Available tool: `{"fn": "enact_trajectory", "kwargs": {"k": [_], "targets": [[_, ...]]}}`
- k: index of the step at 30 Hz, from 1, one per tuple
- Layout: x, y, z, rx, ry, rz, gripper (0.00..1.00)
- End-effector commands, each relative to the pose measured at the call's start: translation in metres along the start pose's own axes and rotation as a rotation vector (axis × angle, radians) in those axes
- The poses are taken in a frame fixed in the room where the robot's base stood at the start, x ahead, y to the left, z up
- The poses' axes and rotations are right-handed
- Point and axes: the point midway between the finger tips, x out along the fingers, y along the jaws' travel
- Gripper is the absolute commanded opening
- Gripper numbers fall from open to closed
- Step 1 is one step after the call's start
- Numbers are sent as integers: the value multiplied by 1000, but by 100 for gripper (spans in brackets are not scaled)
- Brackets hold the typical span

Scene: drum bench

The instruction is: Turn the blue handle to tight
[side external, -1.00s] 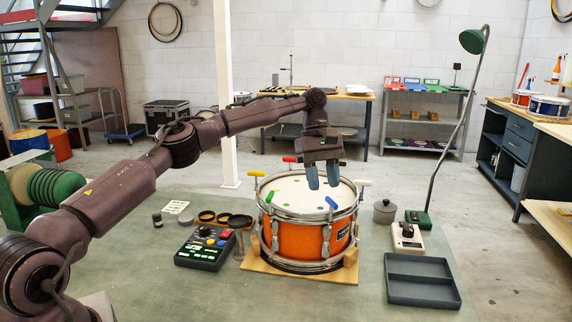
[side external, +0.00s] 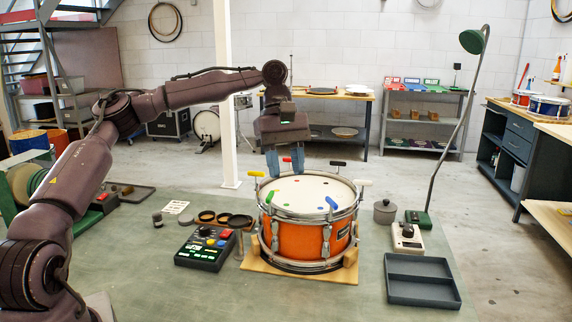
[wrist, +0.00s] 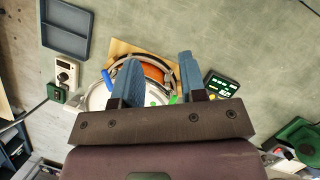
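The blue handle (side external: 331,203) is on the near right part of the orange drum's (side external: 291,238) top rim. In the wrist view the blue handle (wrist: 107,77) shows left of my fingers. My gripper (side external: 287,176) points down above the back left part of the white drumhead, apart from the blue handle. Its two blue fingers are spread with nothing between them; they also show in the wrist view (wrist: 157,75). A green handle (side external: 270,197) is at the left rim. Markings for tight are too small to read.
Other handles stand around the rim: red (side external: 286,159), dark (side external: 338,163) and pale (side external: 364,183). A control box (side external: 205,249) is left of the drum. A grey tray (side external: 421,292), a small white device (side external: 407,238) and a lamp (side external: 418,218) are right.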

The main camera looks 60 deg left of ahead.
Motion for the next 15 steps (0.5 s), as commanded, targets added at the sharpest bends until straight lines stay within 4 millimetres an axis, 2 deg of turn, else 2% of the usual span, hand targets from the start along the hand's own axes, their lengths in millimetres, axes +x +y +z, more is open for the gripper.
{"fn": "enact_trajectory", "kwargs": {"k": [5,10,13,15], "targets": [[0,0,0,1,0,0,41],[2,3,8,5,62,-26,80],[10,12,4,-97,156,-27,81],[13,24,-3,-306,219,46,81]]}}
